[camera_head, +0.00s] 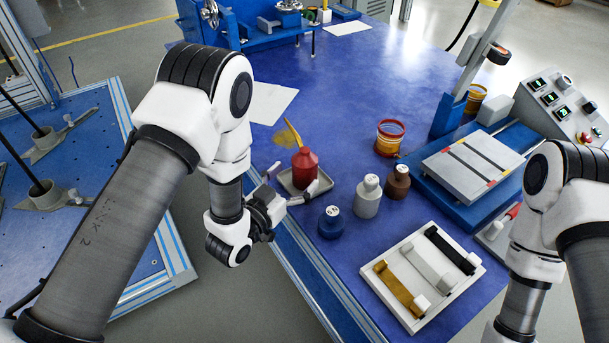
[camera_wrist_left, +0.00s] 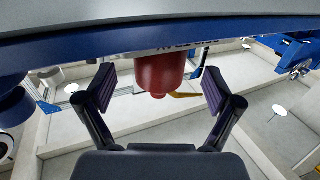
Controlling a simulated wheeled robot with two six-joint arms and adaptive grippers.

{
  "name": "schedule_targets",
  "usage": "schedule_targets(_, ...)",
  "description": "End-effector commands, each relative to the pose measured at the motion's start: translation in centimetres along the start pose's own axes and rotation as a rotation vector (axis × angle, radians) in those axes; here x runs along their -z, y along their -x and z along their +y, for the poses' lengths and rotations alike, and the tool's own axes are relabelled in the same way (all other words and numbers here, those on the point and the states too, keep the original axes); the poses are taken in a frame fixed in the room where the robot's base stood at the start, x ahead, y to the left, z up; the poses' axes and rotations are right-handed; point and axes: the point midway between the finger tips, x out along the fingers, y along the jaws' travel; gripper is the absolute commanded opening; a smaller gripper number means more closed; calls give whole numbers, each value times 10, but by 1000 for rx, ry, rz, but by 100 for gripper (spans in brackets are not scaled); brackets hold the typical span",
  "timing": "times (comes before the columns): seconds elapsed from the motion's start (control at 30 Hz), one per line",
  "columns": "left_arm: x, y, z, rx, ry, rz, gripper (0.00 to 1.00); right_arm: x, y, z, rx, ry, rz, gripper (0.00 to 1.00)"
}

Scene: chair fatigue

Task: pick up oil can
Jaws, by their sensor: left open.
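The oil can (camera_head: 304,168), a red can with a yellow spout, stands upright on a small grey tray (camera_head: 325,183) near the left edge of the blue table. My left gripper (camera_head: 293,185) is open beside the can, its fingers reaching toward it from the table's edge. In the left wrist view the red can (camera_wrist_left: 160,75) shows between the two spread fingers (camera_wrist_left: 159,90), with a visible gap on each side. That view appears upside down. My right arm is at the right of the head view, and its gripper is out of frame.
Blue (camera_head: 331,222), white (camera_head: 368,196) and brown (camera_head: 397,182) bottles stand right of the can. A white tray (camera_head: 462,288) with several bars lies in front. A red-yellow container (camera_head: 389,138) stands behind. The table's back middle is clear.

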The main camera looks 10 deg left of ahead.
Motion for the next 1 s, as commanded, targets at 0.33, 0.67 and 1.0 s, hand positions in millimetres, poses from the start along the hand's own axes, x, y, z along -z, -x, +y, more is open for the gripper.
schedule_targets(0.33, -3, -41, 0, 1, 0, -1, 91, 0, -20, 0, 0, 0, 0, 40)
schedule_targets(0.67, -3, -41, 0, 1, 0, -1, 13, 0, -20, 0, 0, 0, 0, 40)
schedule_targets(1.0, 0, -41, 0, 1, 0, 1, 4, 0, -18, 0, 0, 0, 0, 40)
